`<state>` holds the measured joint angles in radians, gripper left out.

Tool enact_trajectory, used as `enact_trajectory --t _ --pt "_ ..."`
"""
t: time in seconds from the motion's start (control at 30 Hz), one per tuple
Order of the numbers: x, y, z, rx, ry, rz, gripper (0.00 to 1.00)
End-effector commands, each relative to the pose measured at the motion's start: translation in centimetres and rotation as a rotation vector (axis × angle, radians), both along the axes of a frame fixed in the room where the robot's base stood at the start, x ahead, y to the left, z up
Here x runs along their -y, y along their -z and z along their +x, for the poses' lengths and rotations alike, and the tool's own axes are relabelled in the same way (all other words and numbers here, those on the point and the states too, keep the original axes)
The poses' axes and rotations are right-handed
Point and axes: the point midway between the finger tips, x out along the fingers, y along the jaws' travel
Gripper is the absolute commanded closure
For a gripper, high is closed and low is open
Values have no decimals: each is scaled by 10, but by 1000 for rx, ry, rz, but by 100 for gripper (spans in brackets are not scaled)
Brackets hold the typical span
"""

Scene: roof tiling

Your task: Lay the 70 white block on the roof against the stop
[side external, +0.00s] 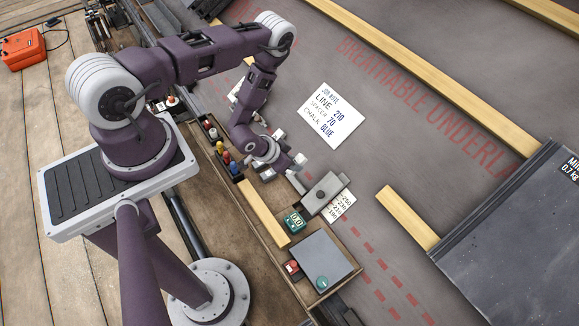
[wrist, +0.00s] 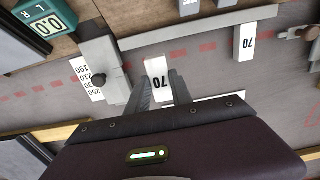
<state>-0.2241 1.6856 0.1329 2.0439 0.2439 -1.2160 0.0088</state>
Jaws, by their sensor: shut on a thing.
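In the wrist view a white block marked 70 (wrist: 158,68) sits between the two dark fingers of my gripper (wrist: 160,88), which is shut on it. A second white block marked 70 (wrist: 245,42) lies to its right, its upper end at a long grey bar (wrist: 195,29). A grey metal block with a dark knob (wrist: 100,72), perhaps the stop, is left of my gripper; it also shows in the side view (side external: 326,193). In the side view my gripper (side external: 287,169) is low beside the tool tray; the held block cannot be made out clearly there.
A number card (side external: 340,205) lies partly under the knobbed block. The wooden tray (side external: 255,240) holds a green 0.0 display (side external: 295,221) and coloured bottles. A job note (side external: 331,116) lies on the grey underlay. Wooden battens (side external: 408,218) and a dark stack (side external: 530,225) lie right.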

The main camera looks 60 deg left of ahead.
Motion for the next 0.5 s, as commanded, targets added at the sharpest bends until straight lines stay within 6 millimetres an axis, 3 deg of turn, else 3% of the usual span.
enact_trajectory --t 0.5 --pt "1 48 32 -1 0 0 100"
